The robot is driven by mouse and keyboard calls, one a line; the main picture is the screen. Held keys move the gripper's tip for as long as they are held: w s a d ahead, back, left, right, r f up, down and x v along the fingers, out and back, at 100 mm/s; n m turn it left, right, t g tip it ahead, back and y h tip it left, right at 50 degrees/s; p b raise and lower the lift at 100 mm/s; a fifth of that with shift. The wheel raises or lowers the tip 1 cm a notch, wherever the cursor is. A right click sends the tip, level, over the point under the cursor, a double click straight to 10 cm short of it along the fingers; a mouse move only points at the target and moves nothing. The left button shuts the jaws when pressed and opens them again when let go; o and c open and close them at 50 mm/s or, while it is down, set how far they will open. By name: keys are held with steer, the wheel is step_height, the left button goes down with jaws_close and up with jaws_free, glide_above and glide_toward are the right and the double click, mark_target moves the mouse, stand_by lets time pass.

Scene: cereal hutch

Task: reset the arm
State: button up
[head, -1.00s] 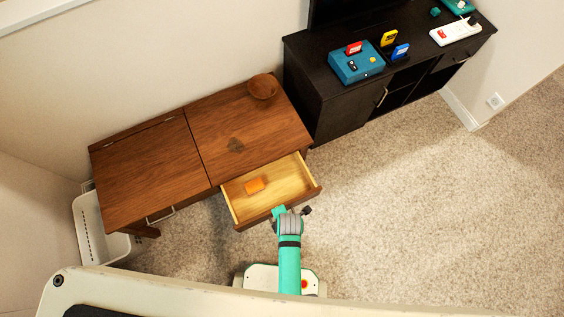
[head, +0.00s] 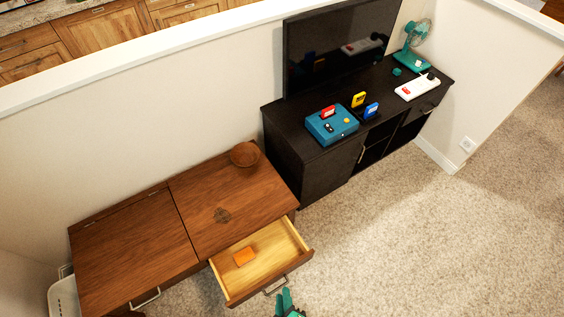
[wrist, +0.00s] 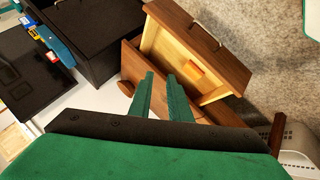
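My gripper (wrist: 164,98) shows in the wrist view as two green fingers with a gap between them and nothing in the gap. In the head view the gripper (head: 286,300) is at the bottom edge, in front of the open drawer (head: 302,254) and apart from it. Most of my arm is out of the head view. The drawer holds an orange block (head: 244,256), which also shows in the wrist view (wrist: 195,69).
The wooden hutch (head: 130,240) has a closed lid on its left and a brown bowl (head: 244,154) on top. Carpet at right is clear.

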steer(key=s+r+m+t, duration=0.3)
steer(key=r+m+t, duration=0.3)
steer(key=r, duration=1.6)
steer(key=m, duration=0.5)
steer(key=shift+s+a+h, duration=0.15)
steer(key=shift+a+h, duration=0.05)
steer(key=shift+h, duration=0.1)
steer(key=shift+a, duration=0.1)
